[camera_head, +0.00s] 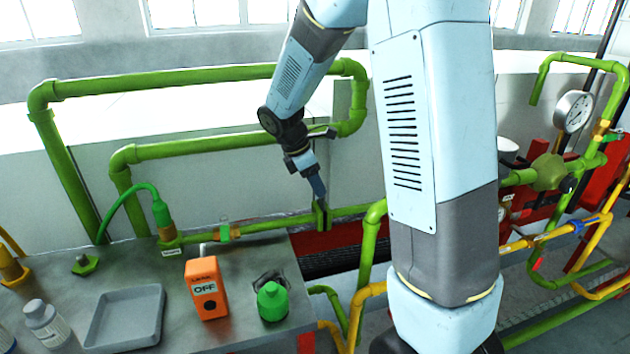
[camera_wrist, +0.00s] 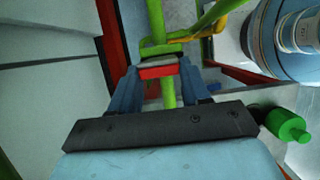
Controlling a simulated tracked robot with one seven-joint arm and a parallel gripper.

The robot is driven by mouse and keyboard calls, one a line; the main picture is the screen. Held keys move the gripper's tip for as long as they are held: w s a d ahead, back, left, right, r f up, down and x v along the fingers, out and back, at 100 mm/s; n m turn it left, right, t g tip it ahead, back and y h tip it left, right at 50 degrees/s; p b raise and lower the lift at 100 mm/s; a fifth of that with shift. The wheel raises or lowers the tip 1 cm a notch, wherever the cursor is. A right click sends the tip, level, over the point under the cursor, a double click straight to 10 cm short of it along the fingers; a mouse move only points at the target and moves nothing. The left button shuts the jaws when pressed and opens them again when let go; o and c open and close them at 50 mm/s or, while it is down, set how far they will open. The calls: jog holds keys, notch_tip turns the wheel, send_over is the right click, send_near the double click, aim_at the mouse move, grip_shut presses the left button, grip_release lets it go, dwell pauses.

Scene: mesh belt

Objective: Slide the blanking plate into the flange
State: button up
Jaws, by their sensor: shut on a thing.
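The blanking plate (camera_wrist: 158,71) shows in the wrist view as a small red piece with a grey upper edge. My gripper (camera_wrist: 160,76) is shut on it, with one blue finger at each side. In the head view my gripper (camera_head: 320,194) points down at the green flange (camera_head: 322,215), a pair of upright discs on the green pipe, and is right above it. The green flange (camera_wrist: 161,47) also shows in the wrist view just beyond the plate. The plate is not clear in the head view. I cannot tell whether it is inside the flange gap.
A bench holds an orange OFF box (camera_head: 206,288), a green bottle (camera_head: 272,301), a grey tray (camera_head: 124,317) and a white bottle (camera_head: 46,325). Green pipes (camera_head: 200,147) run behind my arm. A yellow pipe (camera_head: 369,291) and a pressure gauge (camera_head: 573,111) stand to the right.

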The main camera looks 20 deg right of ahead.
aim_at(321, 204)
jog(key=shift+f, duration=1.8)
jog(key=o, duration=1.2)
jog(key=v, duration=1.3)
jog(key=shift+a+r, duration=0.2)
jog(key=shift+r, duration=0.1)
jog(key=s+d+r+m+t+y, duration=0.1)
jog(key=s+d+r+m+t, duration=0.1)
jog(key=s+m, duration=0.4)
jog(key=s+d+r+m+t+y, duration=0.1)
jog(key=s+d+r+m+y, duration=0.1)
jog(key=s+m, duration=0.4)
jog(key=s+d+r+m+t+y, duration=0.1)
jog(key=s+m, duration=0.5)
jog(key=s, duration=0.7)
jog(key=shift+d+r+t, duration=0.8)
jog(key=shift+d+r, duration=0.4)
jog(key=shift+r, duration=0.15)
